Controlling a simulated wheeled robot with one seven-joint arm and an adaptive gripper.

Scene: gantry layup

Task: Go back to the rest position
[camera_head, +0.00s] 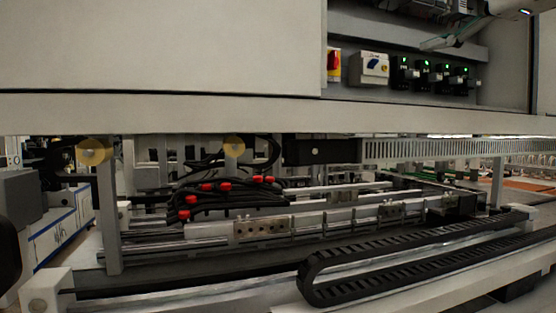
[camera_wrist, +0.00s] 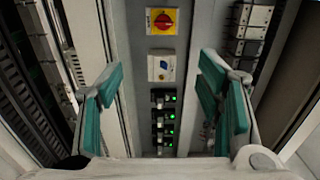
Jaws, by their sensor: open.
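My gripper (camera_wrist: 162,78) is open in the wrist view, with teal pads on both fingers and nothing between them. Beyond the fingers is a cabinet panel with a red and yellow rotary switch (camera_wrist: 162,20), a white device (camera_wrist: 161,68) and a column of black modules with green lights (camera_wrist: 164,122). In the head view my gripper (camera_head: 440,43) shows in part at the upper right, in front of the cabinet opening. The same switch (camera_head: 333,66), white device (camera_head: 369,68) and black modules (camera_head: 432,76) sit below and left of it.
The cabinet's pale front panel (camera_head: 160,45) and lower ledge (camera_head: 230,110) border the opening. Below lie a black cable chain (camera_head: 400,256), linear rails and black cables with red connectors (camera_head: 224,187). In the wrist view, terminal blocks (camera_wrist: 250,25) stand at the upper right.

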